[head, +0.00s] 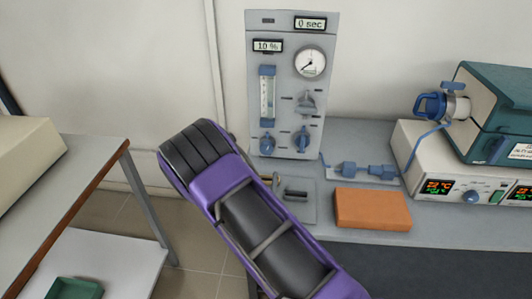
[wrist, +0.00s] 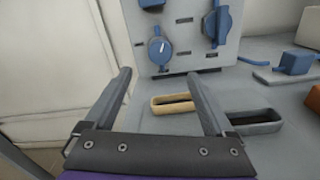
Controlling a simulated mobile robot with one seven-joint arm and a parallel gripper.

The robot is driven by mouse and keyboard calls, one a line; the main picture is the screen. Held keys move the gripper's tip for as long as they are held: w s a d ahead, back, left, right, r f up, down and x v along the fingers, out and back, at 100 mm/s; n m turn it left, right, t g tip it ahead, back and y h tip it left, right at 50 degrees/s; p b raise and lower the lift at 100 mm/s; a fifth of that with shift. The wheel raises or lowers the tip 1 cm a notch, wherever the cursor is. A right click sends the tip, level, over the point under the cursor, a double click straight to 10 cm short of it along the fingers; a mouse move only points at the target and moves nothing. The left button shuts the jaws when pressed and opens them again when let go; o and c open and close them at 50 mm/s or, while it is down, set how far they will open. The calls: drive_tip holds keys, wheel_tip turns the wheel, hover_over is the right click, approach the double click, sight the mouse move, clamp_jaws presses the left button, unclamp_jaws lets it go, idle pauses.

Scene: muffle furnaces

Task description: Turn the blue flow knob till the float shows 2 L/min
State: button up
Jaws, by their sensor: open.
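The grey gas panel (head: 286,40) stands upright at the back of the bench. Its clear flow tube (head: 267,95) has a scale, but the float's reading is too small to tell. Below the tube is a blue knob (head: 267,143), which also shows in the wrist view (wrist: 159,49) with a white pointer line tilted slightly right of upright. A second blue knob (head: 302,139) sits to its right, also in the wrist view (wrist: 216,22). My gripper (wrist: 160,76) is open and empty, its fingers short of the panel and below the blue knob. My arm hides the fingers in the head view.
A tan loop-shaped part (wrist: 172,103) and a grey one (wrist: 254,122) lie low in front of the panel. An orange block (head: 372,209) and blue fittings (head: 348,169) lie to the right. A furnace controller (head: 440,180) stands farther right. A wood-edged table (head: 90,180) is at left.

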sight(266, 150)
drive_tip(key=w, duration=1.1)
drive_tip(key=shift+w+d, duration=0.2)
drive_tip(key=shift+w, duration=0.05)
drive_tip(key=c, duration=1.4)
drive_tip(key=shift+n, duration=0.8)
drive_tip(key=o, duration=1.4)
drive_tip(key=shift+s, duration=0.15)
drive_tip(key=s, duration=1.7)
drive_tip(key=shift+s+a, duration=0.15)
drive_tip(key=shift+a, duration=0.2)
